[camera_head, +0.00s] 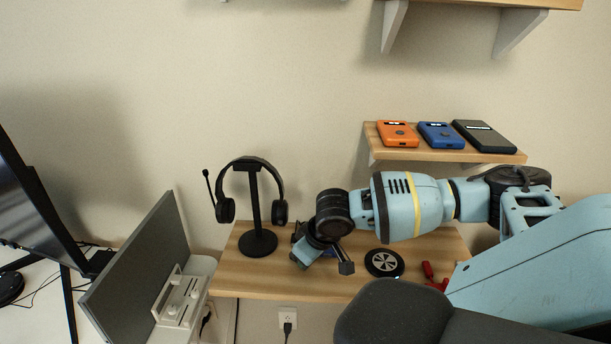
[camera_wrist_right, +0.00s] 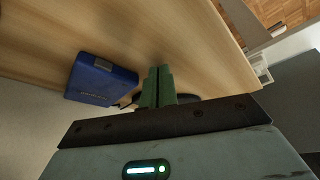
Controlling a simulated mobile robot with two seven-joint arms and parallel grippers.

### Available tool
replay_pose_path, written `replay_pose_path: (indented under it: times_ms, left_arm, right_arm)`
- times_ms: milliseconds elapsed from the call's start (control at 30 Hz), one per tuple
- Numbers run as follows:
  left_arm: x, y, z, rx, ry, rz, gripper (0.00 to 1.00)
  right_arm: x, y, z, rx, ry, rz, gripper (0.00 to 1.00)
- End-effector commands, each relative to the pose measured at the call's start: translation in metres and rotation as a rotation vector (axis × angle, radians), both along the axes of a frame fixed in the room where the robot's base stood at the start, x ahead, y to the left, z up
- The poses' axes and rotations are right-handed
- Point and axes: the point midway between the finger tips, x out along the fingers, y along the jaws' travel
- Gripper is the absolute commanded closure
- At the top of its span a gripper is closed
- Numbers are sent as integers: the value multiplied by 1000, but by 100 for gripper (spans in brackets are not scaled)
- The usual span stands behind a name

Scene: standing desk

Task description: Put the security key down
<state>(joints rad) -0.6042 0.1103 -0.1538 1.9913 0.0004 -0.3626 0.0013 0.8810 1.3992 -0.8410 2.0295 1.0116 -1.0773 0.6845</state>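I cannot clearly make out the security key. A blue block (camera_wrist_right: 100,82) with a grey patch and faint lettering lies on the lower wooden shelf in the right wrist view. I cannot tell whether it is the key. A bit of blue (camera_head: 329,252) shows behind my right gripper in the head view. My right gripper (camera_head: 342,263) is low over the lower shelf, pointing down. In the wrist view its green fingers (camera_wrist_right: 161,86) are close together, beside the blue block and apart from it. Nothing shows clearly between them. My left gripper is out of view.
The lower shelf (camera_head: 240,278) holds a headset stand (camera_head: 257,213) at left, a round black disc (camera_head: 384,263) and a red-handled tool (camera_head: 434,276) at right. An upper shelf (camera_head: 440,154) holds orange, blue and dark devices. The shelf's front left is clear.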

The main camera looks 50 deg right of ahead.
Motion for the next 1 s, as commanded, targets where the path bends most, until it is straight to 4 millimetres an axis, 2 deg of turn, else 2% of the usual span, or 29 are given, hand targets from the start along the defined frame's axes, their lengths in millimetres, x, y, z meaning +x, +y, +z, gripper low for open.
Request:
replay_pose_path:
  times_ms: [300,467,500,833,1000]
  left_arm:
    - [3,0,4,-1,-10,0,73]
    - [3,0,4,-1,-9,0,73]
    - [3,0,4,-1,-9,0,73]
    - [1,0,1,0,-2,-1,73]
    - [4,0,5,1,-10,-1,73]
  right_arm:
    - [0,0,-2,0,-1,-1,100]
    - [0,0,-1,-1,-2,-1,78]
    - [0,0,-1,-1,-2,-1,77]
    - [0,0,2,-1,-3,-1,77]
    - [-8,0,25,-2,-7,0,77]
